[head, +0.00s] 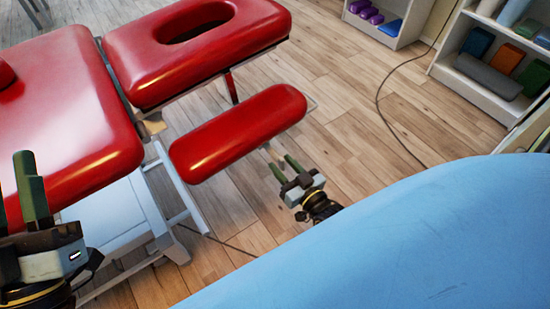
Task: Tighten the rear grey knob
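The grey knob is not clearly visible in the head view. A red padded treatment table (70,110) stands on a pale metal frame at the left. Its head section (130,65) has an oval face hole. A separate red arm pad (240,130) lies beside it, lower down. My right gripper (281,165) is just below the right end of this pad, its two green fingers apart, pointing up toward it. A small pale part shows near its fingertips; I cannot tell what it is. My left gripper (16,188) is at the left edge before the table, fingers apart and empty.
A large light blue curved surface (400,240) fills the lower right, close to my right gripper. White shelves (475,75) with coloured blocks and rolls stand at the upper right. A dark cable (378,100) crosses the wooden floor (335,115), which is otherwise mostly clear.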

